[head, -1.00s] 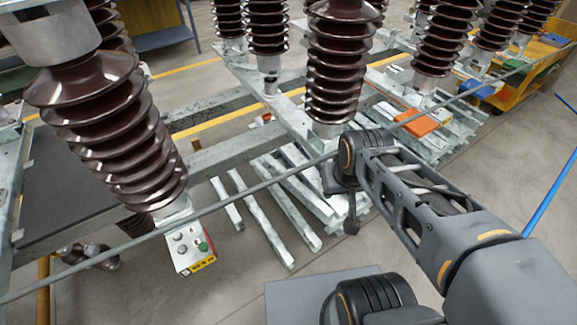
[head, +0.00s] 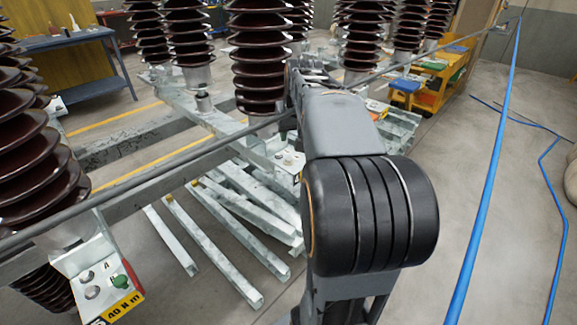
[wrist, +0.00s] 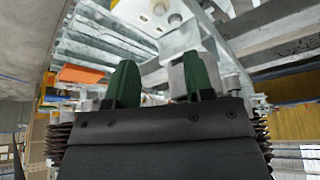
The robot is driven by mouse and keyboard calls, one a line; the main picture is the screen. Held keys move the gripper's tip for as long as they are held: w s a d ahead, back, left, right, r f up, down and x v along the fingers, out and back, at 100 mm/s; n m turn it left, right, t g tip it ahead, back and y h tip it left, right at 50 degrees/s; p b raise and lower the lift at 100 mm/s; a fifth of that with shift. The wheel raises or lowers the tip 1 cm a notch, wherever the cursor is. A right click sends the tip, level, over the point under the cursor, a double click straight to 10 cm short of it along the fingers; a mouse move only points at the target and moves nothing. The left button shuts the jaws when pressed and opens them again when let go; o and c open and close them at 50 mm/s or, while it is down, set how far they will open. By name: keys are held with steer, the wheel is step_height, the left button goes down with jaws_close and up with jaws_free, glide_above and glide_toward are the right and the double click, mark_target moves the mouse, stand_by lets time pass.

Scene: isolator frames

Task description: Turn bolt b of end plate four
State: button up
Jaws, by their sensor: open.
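My gripper (wrist: 158,80) shows in the wrist view with two green-padded fingers apart and nothing between them. Beyond the fingertips is a pale plate (wrist: 146,30) with roundish bolt heads (wrist: 175,19), apart from the fingers. In the head view my arm hides the gripper. A pale end plate with bolts (head: 286,160) shows just left of my arm, partly covered. Another end plate (head: 70,264) at lower left has grey bolts (head: 92,292), a green one (head: 121,281) and a yellow "40 N m" label. I cannot read for sure which plate is four or which bolt is b.
Brown ribbed insulators (head: 258,60) stand in rows on steel frames. A long grey rod (head: 200,160) crosses in front of them. Loose steel bars (head: 225,225) lie on the floor.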

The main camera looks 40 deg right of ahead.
mark_target(289, 159)
steer(key=b+x, duration=0.3)
steer(key=x, duration=1)
steer(key=shift+w+r, duration=0.1)
steer(key=shift+d, duration=0.1)
steer(key=shift+c, duration=0.2)
jaws_close()
